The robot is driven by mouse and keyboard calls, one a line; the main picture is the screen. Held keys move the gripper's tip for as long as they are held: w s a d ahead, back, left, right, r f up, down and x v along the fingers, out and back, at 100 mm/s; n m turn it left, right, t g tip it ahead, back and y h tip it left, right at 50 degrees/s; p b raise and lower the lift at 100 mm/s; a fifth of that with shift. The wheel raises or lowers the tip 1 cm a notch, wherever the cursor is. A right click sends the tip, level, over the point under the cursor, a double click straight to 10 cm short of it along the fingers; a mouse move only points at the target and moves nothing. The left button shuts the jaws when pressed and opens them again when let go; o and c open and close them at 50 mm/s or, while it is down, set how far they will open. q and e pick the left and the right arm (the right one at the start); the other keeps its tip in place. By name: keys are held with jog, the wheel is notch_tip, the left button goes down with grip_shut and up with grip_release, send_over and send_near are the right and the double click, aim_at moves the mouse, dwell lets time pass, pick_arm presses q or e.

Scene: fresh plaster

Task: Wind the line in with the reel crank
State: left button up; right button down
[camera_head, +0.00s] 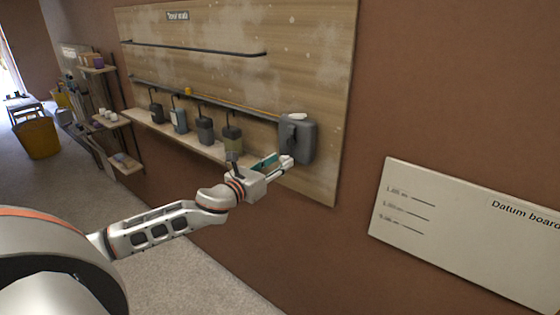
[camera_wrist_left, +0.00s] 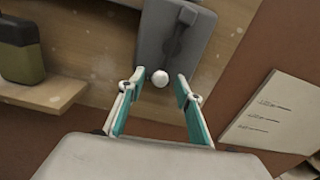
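The reel is a grey box (camera_head: 307,143) at the right end of the wall panel's shelf; it also shows at the top of the left wrist view (camera_wrist_left: 150,35). Its dark crank arm (camera_wrist_left: 178,35) ends in a round white knob (camera_wrist_left: 160,78). A thin orange line (camera_head: 235,103) runs left from the reel along the dark rail. My left gripper (camera_head: 284,163) is in front of the reel. In the wrist view its teal-padded fingers (camera_wrist_left: 158,84) are open, one each side of the knob, with gaps visible. My right gripper is out of view.
Several dark containers (camera_head: 204,130) stand on the wooden shelf (camera_head: 180,136) left of the reel. A pale datum board (camera_head: 465,235) is on the wall to the right. Side shelves (camera_head: 112,122) and a yellow bin (camera_head: 38,138) are far left. The floor between is clear.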

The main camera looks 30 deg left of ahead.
pick_arm(q)
jog(key=shift+w, duration=0.4)
grip_shut()
jog(key=shift+d+n, duration=0.2)
jog(key=shift+n, duration=0.1)
